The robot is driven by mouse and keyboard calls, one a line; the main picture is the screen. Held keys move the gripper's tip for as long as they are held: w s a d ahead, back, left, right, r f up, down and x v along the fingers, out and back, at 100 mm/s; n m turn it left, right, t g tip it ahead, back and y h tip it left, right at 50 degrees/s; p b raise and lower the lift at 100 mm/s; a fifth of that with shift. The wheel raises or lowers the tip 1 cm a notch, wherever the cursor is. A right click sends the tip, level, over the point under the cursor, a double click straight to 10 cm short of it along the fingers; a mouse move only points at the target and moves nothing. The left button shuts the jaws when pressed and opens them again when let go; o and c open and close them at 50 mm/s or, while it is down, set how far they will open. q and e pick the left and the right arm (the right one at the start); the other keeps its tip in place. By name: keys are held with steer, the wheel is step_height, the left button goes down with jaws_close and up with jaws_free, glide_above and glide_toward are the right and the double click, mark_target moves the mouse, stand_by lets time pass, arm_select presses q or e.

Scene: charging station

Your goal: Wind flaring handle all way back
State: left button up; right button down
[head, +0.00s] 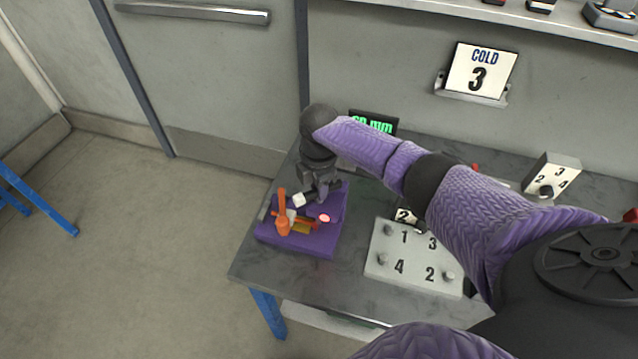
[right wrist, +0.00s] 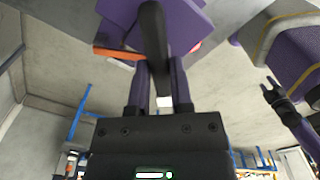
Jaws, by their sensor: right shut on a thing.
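The purple flaring device (head: 325,243) sits on the left end of the grey table, with an upright orange lever (head: 283,212) and a small red-lit spot on it. My right gripper (head: 322,193) reaches down over its back part. It is shut on a dark handle bar with a white end (head: 299,200). In the right wrist view the dark handle bar (right wrist: 154,45) lies between the two fingers (right wrist: 160,80), in front of the purple body (right wrist: 185,25). The bar's joint to the device is hidden. My left gripper (right wrist: 272,93) shows small in the right wrist view, its prongs apart.
A grey panel (head: 388,272) with numbers and knobs stands to the right on the table. A green-lit display (head: 373,122) stands behind my right gripper. A COLD 3 sign (head: 479,70) is on the wall.

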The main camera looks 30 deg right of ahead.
steer(key=n, duration=0.2)
steer(key=shift+n, duration=1.8)
arm_select(q)
steer(key=shift+a, duration=0.15)
steer(key=shift+d, duration=0.2)
arm_select(e)
steer(key=shift+n, duration=0.4)
arm_select(q)
steer(key=shift+a, duration=0.45)
arm_select(e)
steer(key=c, duration=0.5)
jaws_free()
